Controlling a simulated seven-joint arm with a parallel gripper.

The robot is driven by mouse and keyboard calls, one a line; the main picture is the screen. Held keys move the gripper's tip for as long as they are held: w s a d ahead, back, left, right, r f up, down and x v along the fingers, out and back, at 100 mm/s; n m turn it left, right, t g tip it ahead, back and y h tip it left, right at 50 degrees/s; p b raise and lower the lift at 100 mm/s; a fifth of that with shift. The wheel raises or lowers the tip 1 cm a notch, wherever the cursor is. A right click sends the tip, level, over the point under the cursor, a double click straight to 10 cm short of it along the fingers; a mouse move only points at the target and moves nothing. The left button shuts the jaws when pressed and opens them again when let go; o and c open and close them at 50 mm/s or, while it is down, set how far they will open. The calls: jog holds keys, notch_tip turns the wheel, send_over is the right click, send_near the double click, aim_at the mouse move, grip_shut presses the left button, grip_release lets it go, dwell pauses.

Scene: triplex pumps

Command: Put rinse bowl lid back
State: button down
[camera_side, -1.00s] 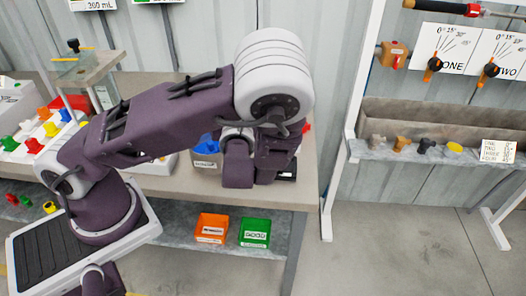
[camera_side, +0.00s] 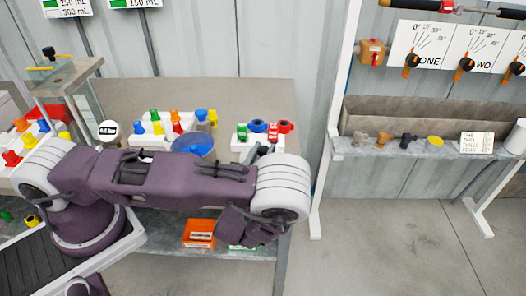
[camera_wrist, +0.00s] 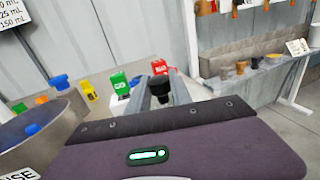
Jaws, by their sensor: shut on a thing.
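A round blue bowl (camera_side: 195,147) stands on the bench left of my gripper. In the wrist view a grey round vessel (camera_wrist: 58,120) sits at the left edge, with a blue spot inside and a partly cut-off label ending in "NSE". My gripper (camera_side: 258,153) is at the bench's front right; its fingers show in the wrist view (camera_wrist: 160,90). They are shut around a small black piece (camera_wrist: 160,86), apart from the bowl. How far this piece extends below the fingers is hidden, and I cannot tell whether it is the lid's knob.
A white holder with green, blue and red parts (camera_side: 264,130) stands just beyond my gripper. Another with yellow, red and blue parts (camera_side: 172,122) is behind the bowl. An orange bin (camera_side: 200,232) is on the lower shelf. The back right of the bench is clear.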

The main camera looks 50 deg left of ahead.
jog(key=shift+f, duration=0.1)
jog(key=shift+f, duration=0.4)
jog(key=c, duration=1.1)
grip_release()
jog(key=shift+c, duration=0.2)
